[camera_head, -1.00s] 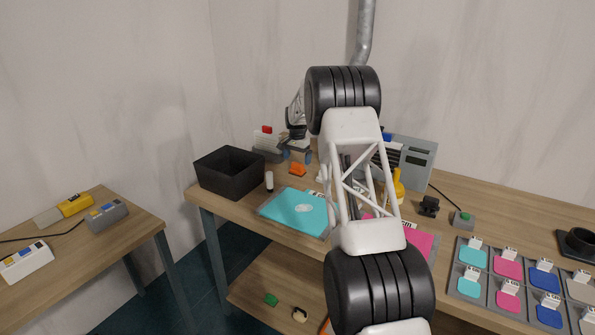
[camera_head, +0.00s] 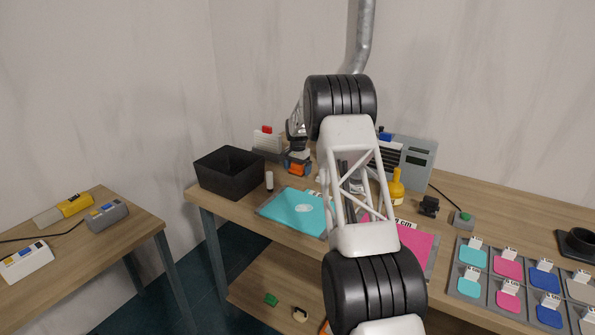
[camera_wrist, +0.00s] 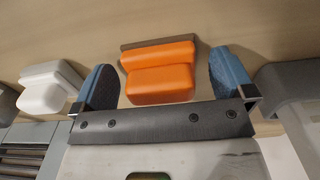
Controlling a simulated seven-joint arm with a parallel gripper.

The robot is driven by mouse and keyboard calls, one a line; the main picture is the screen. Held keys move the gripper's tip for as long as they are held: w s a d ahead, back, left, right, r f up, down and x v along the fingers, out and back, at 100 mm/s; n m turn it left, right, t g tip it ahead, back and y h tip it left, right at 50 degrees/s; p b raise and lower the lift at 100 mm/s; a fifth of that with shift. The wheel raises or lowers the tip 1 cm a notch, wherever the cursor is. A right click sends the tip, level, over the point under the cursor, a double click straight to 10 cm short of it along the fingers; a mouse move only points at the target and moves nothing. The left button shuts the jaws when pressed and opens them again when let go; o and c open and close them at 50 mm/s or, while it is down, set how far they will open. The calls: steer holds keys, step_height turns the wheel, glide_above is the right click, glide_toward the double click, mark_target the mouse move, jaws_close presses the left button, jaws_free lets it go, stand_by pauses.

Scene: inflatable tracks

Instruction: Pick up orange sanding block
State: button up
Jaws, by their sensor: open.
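The orange sanding block (camera_wrist: 160,72) lies on the wooden table in the wrist view, with a brown strip along its far edge. My gripper (camera_wrist: 165,82) is open, its two blue fingers on either side of the block, with a small gap on each side. In the head view my gripper (camera_head: 298,165) is at the back of the workbench, and part of the orange block (camera_head: 297,170) shows between its fingers. Whether the fingers reach down to the table is hard to tell.
A white block (camera_wrist: 48,87) lies left of my gripper and a grey object (camera_wrist: 290,88) close on its right.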

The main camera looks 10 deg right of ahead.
steer(key=shift+c, duration=0.2)
steer(key=c, duration=1)
steer(key=shift+r, duration=0.2)
steer(key=shift+r, duration=1.5)
steer(key=shift+s+r, duration=0.15)
steer(key=shift+s, duration=0.05)
steer(key=shift+s+a+r, duration=0.25)
steer(key=shift+s, duration=2.35)
steer(key=shift+s+a+r, duration=0.2)
steer(key=shift+s+a, duration=0.1)
steer(key=shift+s, duration=2.3)
steer(key=shift+s+a+r, duration=0.25)
steer(key=shift+s, duration=2.35)
